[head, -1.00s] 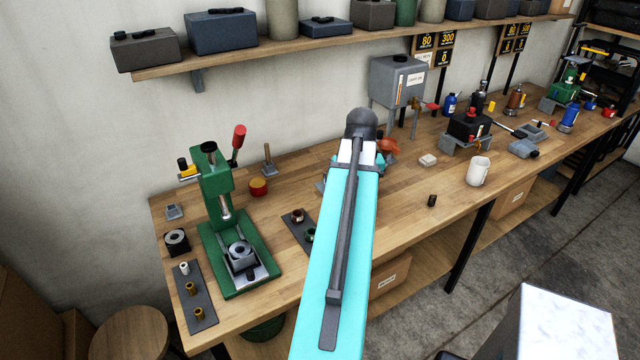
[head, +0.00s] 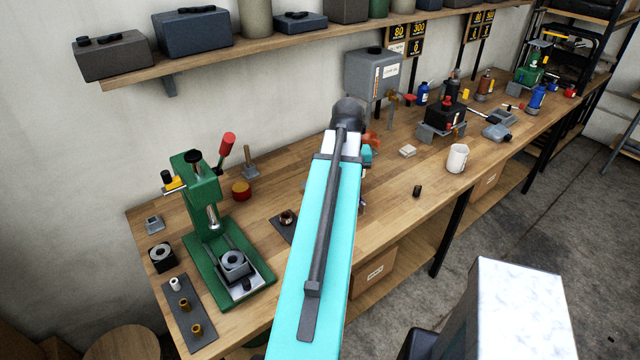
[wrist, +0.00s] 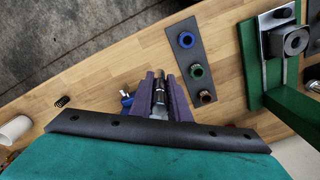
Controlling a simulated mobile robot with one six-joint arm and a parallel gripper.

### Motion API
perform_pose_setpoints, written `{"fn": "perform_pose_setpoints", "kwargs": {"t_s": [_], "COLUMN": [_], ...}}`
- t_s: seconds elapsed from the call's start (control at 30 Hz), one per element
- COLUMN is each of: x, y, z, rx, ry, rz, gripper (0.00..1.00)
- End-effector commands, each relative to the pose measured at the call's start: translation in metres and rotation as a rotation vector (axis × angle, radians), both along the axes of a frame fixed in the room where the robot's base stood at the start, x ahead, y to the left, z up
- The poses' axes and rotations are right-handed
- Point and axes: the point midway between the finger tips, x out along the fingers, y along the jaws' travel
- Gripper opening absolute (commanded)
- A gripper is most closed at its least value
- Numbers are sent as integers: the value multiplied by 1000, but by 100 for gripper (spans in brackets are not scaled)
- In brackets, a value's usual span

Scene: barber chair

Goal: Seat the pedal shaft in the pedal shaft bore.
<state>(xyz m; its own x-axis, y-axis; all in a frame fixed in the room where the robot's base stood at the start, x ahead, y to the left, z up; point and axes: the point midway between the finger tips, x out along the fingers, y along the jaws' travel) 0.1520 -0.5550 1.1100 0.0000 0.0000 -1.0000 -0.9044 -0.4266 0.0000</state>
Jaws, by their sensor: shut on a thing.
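In the wrist view my gripper (wrist: 159,88) has its purple fingers shut on a short shiny metal cylinder, which looks like the pedal shaft (wrist: 159,95). It is held between the fingers above the wooden bench, and its lower part is hard to make out. In the head view my teal arm reaches over the bench and hides the gripper and the shaft. Blue and metal parts (wrist: 127,101) show just left of the fingers in the wrist view, partly covered. I cannot make out the pedal shaft bore in either view.
The green press (head: 215,215) stands at the left. A white mug (head: 457,158) and a small dark coil (head: 417,190) sit on the right. A grey tank (head: 372,75) stands behind.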

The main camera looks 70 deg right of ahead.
Motion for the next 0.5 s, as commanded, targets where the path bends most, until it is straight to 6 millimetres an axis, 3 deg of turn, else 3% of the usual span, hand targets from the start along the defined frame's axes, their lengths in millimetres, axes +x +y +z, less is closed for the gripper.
{"fn": "perform_pose_setpoints", "kwargs": {"t_s": [0.5], "x": [42], "y": [-44], "z": [-7], "rx": [0], "ry": [0], "rz": [1], "gripper": [0]}}
